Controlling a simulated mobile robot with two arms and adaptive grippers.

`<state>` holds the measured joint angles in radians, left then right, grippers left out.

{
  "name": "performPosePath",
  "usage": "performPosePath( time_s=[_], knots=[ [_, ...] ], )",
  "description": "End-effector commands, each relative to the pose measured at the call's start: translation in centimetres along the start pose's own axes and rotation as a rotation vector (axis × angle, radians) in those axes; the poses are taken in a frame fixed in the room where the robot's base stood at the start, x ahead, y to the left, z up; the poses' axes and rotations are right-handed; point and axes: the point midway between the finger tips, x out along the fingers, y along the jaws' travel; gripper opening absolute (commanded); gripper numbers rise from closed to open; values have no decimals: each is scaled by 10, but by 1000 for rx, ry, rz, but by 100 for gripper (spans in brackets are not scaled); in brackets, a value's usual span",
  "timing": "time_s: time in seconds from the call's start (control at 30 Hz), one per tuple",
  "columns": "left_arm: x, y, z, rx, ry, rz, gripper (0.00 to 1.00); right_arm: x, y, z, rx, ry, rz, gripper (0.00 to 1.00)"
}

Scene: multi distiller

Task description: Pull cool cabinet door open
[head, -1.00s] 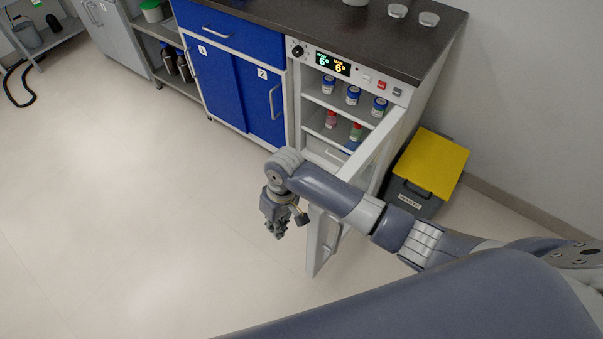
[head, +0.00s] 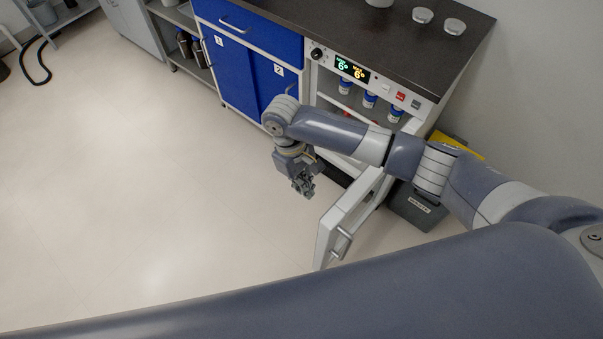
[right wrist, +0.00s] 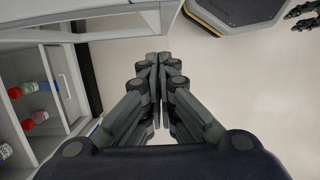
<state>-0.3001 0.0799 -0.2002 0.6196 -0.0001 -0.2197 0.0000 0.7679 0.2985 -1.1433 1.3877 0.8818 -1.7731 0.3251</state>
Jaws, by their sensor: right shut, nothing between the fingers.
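The white cool cabinet (head: 326,85) stands at the right end of the bench, with a lit display on its top panel. Its door (head: 345,215) stands open, swung out towards me, with the metal handle (head: 343,244) on the face turned right. My right gripper (head: 303,190) is shut and empty, left of the door on its inner side, apart from the handle. In the right wrist view, the right fingertips (right wrist: 158,58) are together below the door (right wrist: 110,22). Dark fingers of my left gripper (right wrist: 303,14) show at the top right corner; their opening is unclear.
Blue-capped bottles (head: 369,98) stand on the cabinet shelves, partly hidden by my right arm. A grey bin (head: 415,207) with a yellow lid is right of the cabinet. Blue cupboards (head: 228,68) adjoin at left. The floor (head: 130,190) at left is clear.

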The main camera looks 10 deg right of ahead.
Motion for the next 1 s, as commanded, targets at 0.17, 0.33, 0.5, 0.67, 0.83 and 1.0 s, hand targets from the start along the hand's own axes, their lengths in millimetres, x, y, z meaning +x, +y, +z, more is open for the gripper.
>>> performPosePath(
  time_s=[0.17, 0.33, 0.5, 0.67, 0.83, 1.0],
  knots=[
    [-6, 0, -1, 0, 1, 0, 33, 30, 1, 7, -1, -3, 1, 0],
    [-15, 0, -2, 0, 1, 0, 33, 35, 1, 30, -1, -1, 1, 0],
    [-18, 0, -2, 0, 1, 0, 33, 38, 0, 38, -1, 1, 1, 0],
    [-17, 0, -2, 0, 1, 0, 33, 39, 0, 39, -1, 2, 1, 0],
    [-17, 0, -2, 0, 1, 0, 33, 39, 0, 39, -1, 1, 1, 0],
    [-31, 0, -4, 0, 1, 1, 33, 39, 0, 53, -25, -3, 9, 0]
  ],
)
